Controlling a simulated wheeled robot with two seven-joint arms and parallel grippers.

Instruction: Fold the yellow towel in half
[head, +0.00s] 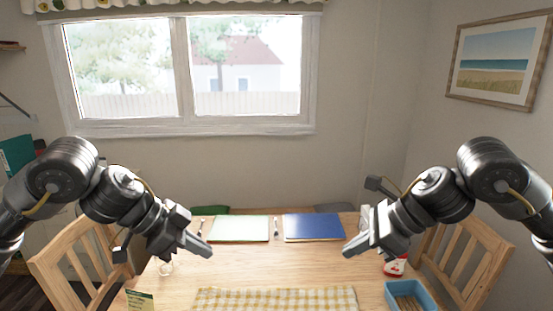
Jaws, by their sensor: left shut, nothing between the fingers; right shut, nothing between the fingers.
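The yellow towel (275,299) is a yellow-and-white checked cloth lying flat on the wooden table at the bottom middle of the head view. Its near part is cut off by the picture's lower edge. My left gripper (207,248) is above the table's left side, up and to the left of the towel, shut and empty. My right gripper (349,253) is above the table's right side, up and to the right of the towel, shut and empty. Neither gripper touches the towel.
A pale green placemat (239,229) and a blue placemat (313,227) lie at the table's far side. A blue bin (428,297) and a red-and-white item (394,267) are at right. A small card (139,300) and a clear glass (166,268) are at left. Chairs flank the table (270,265).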

